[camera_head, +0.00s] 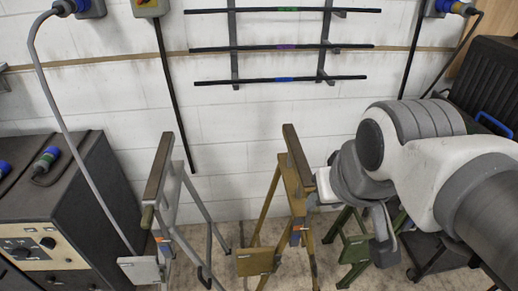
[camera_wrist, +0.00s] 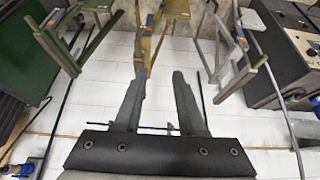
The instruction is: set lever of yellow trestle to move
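The yellow trestle (camera_head: 287,182) stands in the middle of the head view, with a dark top beam and a yellow foot plate. A small blue and orange fitting, which looks like its lever (camera_head: 297,232), sits on its front leg. Its exact setting is too small to tell. The wrist view shows part of the yellow trestle (camera_wrist: 176,8) and the blue and orange fitting (camera_wrist: 148,22) beyond my fingertips. My gripper (camera_wrist: 160,76) is open, with nothing between its two grey fingers. In the head view it hangs to the right of the yellow trestle, apart from the fitting.
A grey trestle (camera_head: 168,190) stands to the left. A green trestle (camera_head: 354,248) stands to the right, partly hidden behind my arm. A dark cabinet (camera_head: 75,195) stands at far left and a black case (camera_head: 485,80) at far right. Bars (camera_head: 280,80) hang on the white wall.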

